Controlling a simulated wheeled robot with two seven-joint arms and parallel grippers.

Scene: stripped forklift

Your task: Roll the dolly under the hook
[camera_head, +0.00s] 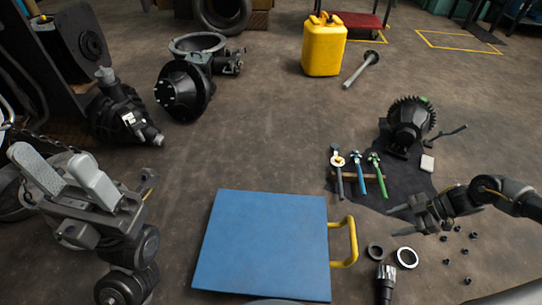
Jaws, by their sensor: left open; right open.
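A flat blue platform (262,245) with a yellow handle (350,242) on its right side lies low on the floor in front of me; it looks like the dolly. Its top is bare and its wheels are not visible. I cannot make out a hook; a dark chain (38,134) shows at the left edge. My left gripper (56,162) is open and empty, left of the platform and apart from it. My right gripper (408,219) is open and empty, right of the handle and apart from it, above the dark mat's edge.
A dark mat (405,178) holds several tools and a gear unit (409,122). Rings (406,257), a dark cylinder (386,282) and several nuts lie at the lower right. Axle parts (182,92) stand upper left, a yellow can (323,46) at the back. The middle floor is clear.

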